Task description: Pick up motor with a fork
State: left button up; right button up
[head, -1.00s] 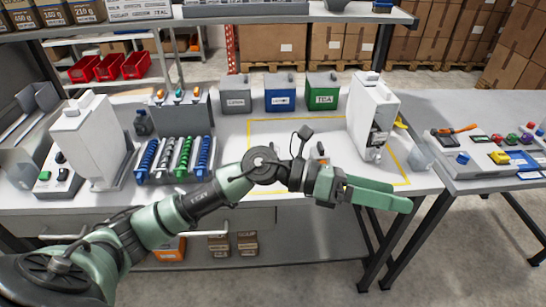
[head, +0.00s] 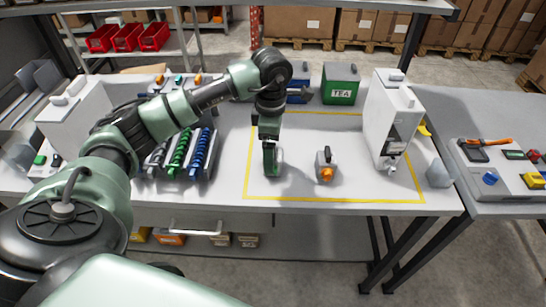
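My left gripper (head: 271,172) points down over the left part of the yellow-outlined area on the white table. Its green fingers are seen edge-on and overlap, so the gap between them is hidden. A small grey device with an orange front and a dark top (head: 325,168) stands upright inside the outline, to the right of the gripper and apart from it. It may be the motor; I cannot tell for sure. I cannot make out a fork. My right gripper is out of view.
A white dispenser (head: 392,120) stands at the outline's right side. The green TEA box (head: 341,84) and a blue box (head: 298,91) stand behind. Blue and green coils (head: 190,152) sit left, partly behind my arm. A side table (head: 500,165) is at right.

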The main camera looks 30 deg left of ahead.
pick_arm(q)
jog(key=f, duration=0.1)
jog(key=f+p, duration=0.1)
jog(key=f, duration=0.1)
jog(key=shift+w, duration=0.3)
jog(key=shift+f, duration=0.7)
jog(key=c, duration=1.7)
jog(key=shift+c, duration=0.9)
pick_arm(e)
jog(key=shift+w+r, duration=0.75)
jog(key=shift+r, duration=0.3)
pick_arm(q)
jog(key=shift+w+r, duration=0.1)
